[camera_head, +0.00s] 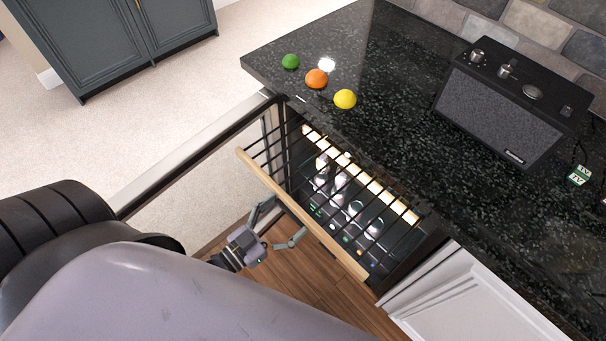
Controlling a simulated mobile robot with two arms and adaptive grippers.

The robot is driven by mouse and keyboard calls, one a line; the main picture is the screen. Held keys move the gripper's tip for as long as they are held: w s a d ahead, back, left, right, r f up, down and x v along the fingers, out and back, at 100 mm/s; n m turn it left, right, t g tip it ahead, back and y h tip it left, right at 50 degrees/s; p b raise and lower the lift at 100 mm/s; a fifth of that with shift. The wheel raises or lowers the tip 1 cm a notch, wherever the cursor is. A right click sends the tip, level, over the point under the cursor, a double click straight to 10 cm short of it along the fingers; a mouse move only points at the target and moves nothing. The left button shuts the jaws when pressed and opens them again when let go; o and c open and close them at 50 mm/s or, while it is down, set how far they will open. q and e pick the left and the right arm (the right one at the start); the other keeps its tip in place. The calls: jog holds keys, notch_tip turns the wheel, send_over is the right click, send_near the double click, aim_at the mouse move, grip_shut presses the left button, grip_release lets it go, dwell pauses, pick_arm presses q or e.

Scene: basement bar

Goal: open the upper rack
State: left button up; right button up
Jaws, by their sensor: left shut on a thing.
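The upper rack (301,214) has a pale wooden front bar and dark wire rods. It is pulled partway out of the cooler under the black counter. My left gripper (288,217) is at the outer side of the wooden front, near its middle, and is shut on the rack front. The fingertips are partly hidden by the wood. Several bottles or cans show below the rods inside the lit cooler. My right gripper is not in view.
The cooler's glass door (190,160) stands open to the left. On the counter (400,130) are a lime (290,61), an orange (317,78), a lemon (345,99) and a black speaker (512,100). A white cabinet (470,300) stands right of the cooler.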

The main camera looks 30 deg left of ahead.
pick_arm(q)
jog(key=shift+v, duration=0.8)
jog(key=shift+s+a, duration=0.1)
jog(key=shift+s, duration=0.1)
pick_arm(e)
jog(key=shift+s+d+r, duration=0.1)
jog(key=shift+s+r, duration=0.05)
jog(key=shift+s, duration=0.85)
pick_arm(q)
jog(key=o, duration=1.6)
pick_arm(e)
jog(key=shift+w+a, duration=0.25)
pick_arm(q)
jog(key=shift+s, duration=0.15)
jog(key=v, duration=1.1)
jog(key=shift+s, duration=0.35)
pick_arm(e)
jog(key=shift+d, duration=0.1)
